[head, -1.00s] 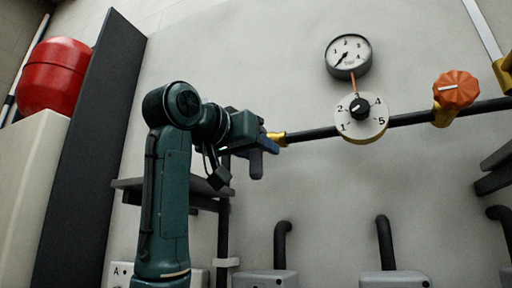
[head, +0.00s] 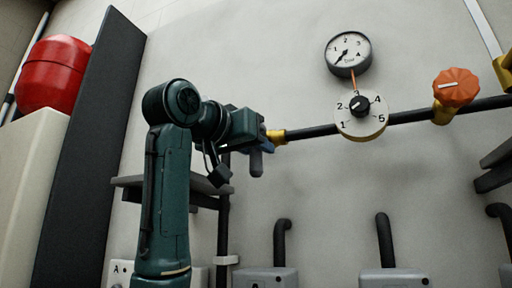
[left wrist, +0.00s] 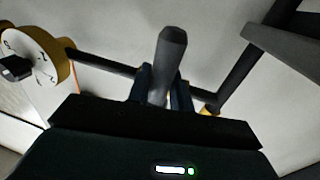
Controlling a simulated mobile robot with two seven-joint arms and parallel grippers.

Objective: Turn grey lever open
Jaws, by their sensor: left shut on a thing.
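My left gripper (head: 264,148) is at the left end of the dark pipe, next to a brass fitting (head: 277,136). It is shut on the grey lever (head: 256,163), whose end hangs down below the fingers in the head view. In the left wrist view the lever (left wrist: 170,55) stands up between the two dark blue fingers (left wrist: 160,88). The gripper hides the valve body and much of the lever, so its exact angle is hard to tell. My right gripper is not in view.
Right along the pipe (head: 410,118) are a numbered dial (head: 372,124), a gauge (head: 348,54) and an orange knob (head: 456,87). A dark shelf (head: 130,182) and a vertical pipe (head: 224,225) stand behind my arm. Boxes with bent pipes line the bottom.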

